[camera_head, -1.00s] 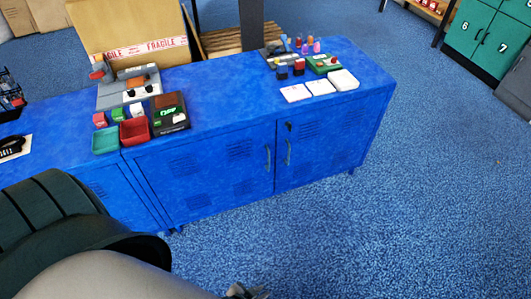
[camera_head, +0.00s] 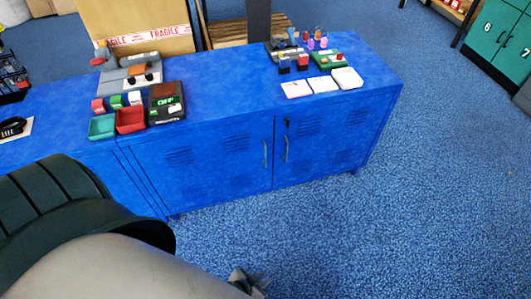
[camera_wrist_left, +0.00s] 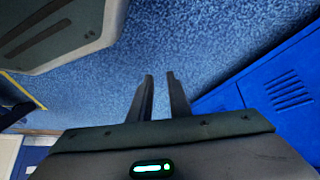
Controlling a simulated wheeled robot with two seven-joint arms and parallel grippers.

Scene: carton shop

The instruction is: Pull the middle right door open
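A long blue cabinet (camera_head: 220,98) runs across the head view, with its louvred front doors closed. Its wide door (camera_head: 205,165) has an upright handle (camera_head: 265,153) at its right edge. The door to the right of it (camera_head: 330,137) has a handle (camera_head: 286,148) at its left edge, with a small dark lock above. My left gripper (camera_head: 255,282) shows at the bottom edge, over the floor in front of the cabinet and apart from the handles. In the left wrist view its two fingers (camera_wrist_left: 160,78) are apart with nothing between them. My right gripper is not in view.
Colored trays (camera_head: 130,120), a dark box reading OFF (camera_head: 166,103), white pads (camera_head: 324,83) and small parts stand on the cabinet top. A cardboard box (camera_head: 130,25) is behind. Green numbered lockers (camera_head: 495,40) stand at top right. The carpet (camera_head: 400,210) at right is clear.

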